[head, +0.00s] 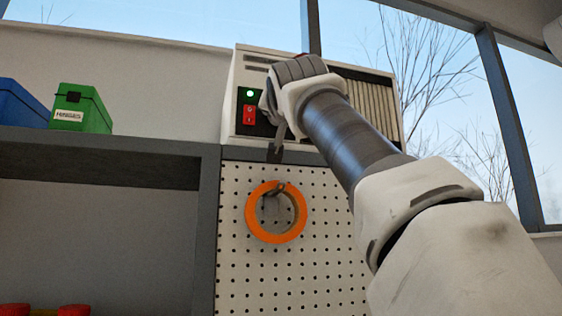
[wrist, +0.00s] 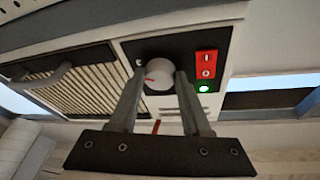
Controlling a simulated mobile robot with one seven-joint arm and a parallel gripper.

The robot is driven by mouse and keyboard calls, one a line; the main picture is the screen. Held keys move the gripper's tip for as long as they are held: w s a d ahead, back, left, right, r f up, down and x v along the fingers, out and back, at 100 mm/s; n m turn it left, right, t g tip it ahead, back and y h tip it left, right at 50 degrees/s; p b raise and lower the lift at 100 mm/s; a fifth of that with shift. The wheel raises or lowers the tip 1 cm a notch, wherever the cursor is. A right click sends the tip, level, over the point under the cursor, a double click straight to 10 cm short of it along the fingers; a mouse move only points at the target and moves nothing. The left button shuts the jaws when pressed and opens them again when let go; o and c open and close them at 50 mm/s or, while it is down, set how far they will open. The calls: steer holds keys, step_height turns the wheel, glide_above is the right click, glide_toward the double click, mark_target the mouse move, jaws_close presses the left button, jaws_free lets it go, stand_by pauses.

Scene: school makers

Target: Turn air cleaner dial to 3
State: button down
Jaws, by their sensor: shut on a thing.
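The white air cleaner (head: 376,105) stands on top of the pegboard unit in the head view. It also shows in the wrist view (wrist: 75,80), turned upside down. Its round white dial (wrist: 158,75) sits on a black panel, with a small red mark on its face. My gripper (wrist: 158,77) has one finger on each side of the dial and is shut on it. In the head view my gripper and wrist hide the dial. Scale numbers around the dial are not readable.
Beside the dial are a red rocker switch (head: 249,114) and a lit green lamp (head: 249,93). An orange tape ring (head: 255,227) hangs on the pegboard (head: 232,270) below. Green (head: 96,118) and blue (head: 18,105) bins stand on the shelf at left.

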steer(key=shift+m, duration=0.4)
steer(key=shift+c, duration=1.8)
jaws_free()
steer(key=b+v, duration=1)
steer(key=v, duration=0.7)
steer(key=shift+s+b, duration=0.3)
steer(key=shift+w+a, duration=0.1)
steer(key=shift+a, duration=0.05)
